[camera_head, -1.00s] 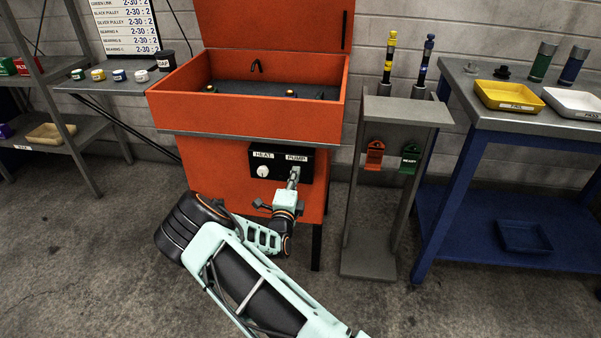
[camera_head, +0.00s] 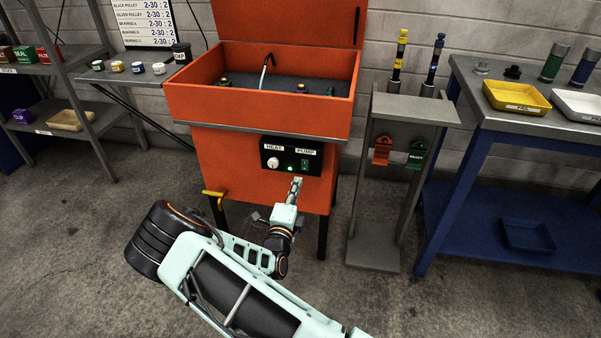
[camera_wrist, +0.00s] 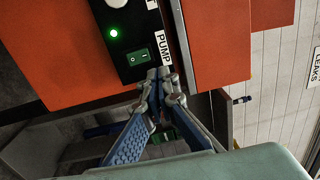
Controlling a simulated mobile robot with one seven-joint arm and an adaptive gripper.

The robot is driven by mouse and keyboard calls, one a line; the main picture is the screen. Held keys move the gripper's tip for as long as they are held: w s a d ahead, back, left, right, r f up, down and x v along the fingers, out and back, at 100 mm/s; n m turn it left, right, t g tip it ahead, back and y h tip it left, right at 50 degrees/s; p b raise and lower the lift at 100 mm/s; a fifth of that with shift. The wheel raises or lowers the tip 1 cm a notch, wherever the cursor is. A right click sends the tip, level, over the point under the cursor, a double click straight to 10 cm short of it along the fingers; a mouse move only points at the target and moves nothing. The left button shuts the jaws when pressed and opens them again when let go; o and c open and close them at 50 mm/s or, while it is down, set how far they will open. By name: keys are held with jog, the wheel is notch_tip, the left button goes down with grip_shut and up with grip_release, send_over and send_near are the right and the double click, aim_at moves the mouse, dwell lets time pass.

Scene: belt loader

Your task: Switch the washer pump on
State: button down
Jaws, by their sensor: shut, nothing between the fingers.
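The orange parts washer (camera_head: 258,110) has a black control panel (camera_head: 283,172) on its front with HEAT and PUMP labels. The green pump rocker switch (camera_head: 305,165) sits under the PUMP label, and it also shows in the wrist view (camera_wrist: 139,57). A small green light (camera_head: 290,168) glows beside it. A light blue-white stream shows at the black spout (camera_head: 266,66) in the basin. My gripper (camera_head: 297,181) is shut and empty, just below the panel, apart from the switch as far as I can see. In the wrist view the closed fingertips (camera_wrist: 160,76) lie beside the switch.
A white HEAT knob (camera_head: 272,163) is left of the light. A yellow handle (camera_head: 213,194) sticks out at the washer's lower left. A grey stand (camera_head: 418,107) with tags and a blue-legged bench (camera_head: 480,100) with trays stand right. Shelves (camera_head: 75,68) stand left.

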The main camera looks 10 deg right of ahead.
jog(key=shift+r+v, duration=0.25)
jog(key=shift+v, duration=1.15)
